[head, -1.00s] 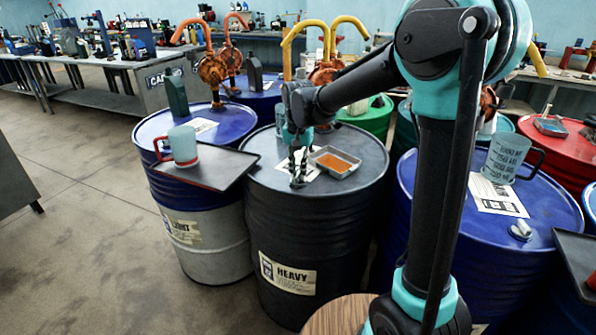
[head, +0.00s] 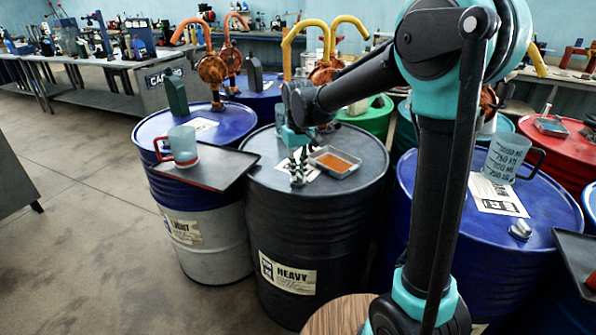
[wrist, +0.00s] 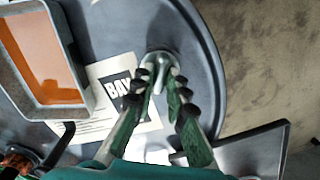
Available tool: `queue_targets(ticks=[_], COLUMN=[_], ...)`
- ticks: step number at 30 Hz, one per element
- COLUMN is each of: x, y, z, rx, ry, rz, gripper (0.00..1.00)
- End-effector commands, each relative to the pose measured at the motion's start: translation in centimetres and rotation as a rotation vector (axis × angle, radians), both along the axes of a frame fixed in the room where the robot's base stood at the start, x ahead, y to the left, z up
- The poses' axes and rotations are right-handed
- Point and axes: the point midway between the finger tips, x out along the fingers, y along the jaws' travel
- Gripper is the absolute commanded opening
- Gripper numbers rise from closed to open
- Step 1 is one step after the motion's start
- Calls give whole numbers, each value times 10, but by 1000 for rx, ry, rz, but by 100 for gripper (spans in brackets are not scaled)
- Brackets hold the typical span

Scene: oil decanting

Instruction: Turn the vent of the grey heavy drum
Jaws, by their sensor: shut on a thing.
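The grey heavy drum (head: 290,225) stands in the middle of the head view, with a "HEAVY" label on its side. My gripper (head: 298,170) points down at the near part of its top. In the wrist view my gripper (wrist: 160,82) has its two fingers around the metal vent (wrist: 161,62) near the lid's rim, shut on it. The vent's rounded top shows just beyond the fingertips; its lower part is hidden. In the head view the fingers hide most of the vent.
A shallow tray of orange-brown liquid (head: 334,161) sits beside my gripper on the lid. A dark tray (head: 215,172) with a measuring jug (head: 183,147) spans the left drum and the grey drum's edge. A blue drum (head: 480,235) stands close on the right.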

Motion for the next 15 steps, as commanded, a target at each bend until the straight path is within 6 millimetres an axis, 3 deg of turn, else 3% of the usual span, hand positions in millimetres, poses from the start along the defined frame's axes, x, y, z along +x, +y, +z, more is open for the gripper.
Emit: queue_targets(ticks=[15], x=[0], y=[0], z=[0], rx=[0], ry=[0], rz=[482], gripper=[0])
